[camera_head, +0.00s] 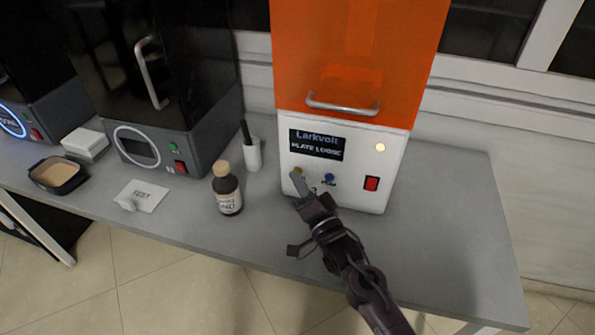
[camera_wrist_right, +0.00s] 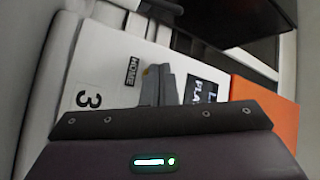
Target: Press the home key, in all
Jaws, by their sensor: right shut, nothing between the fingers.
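The machine with an orange hood (camera_head: 360,55) has a white front panel (camera_head: 355,160). Its dark display (camera_head: 316,145) reads "Larkvolt PLATE LOOSE". Below it are a small yellow key (camera_head: 298,170), a blue key (camera_head: 329,178) and a red switch (camera_head: 371,184). In the right wrist view a HOME label (camera_wrist_right: 132,71) is beside the fingers, near a small yellowish spot. My right gripper (camera_head: 297,179) is shut and empty, its tips at the yellow key and partly covering it; I cannot tell whether they touch. My left gripper is not in view.
A brown bottle (camera_head: 228,190) and a white cup with a dark stick (camera_head: 253,154) stand left of the machine. The table (camera_head: 450,200) is clear at right.

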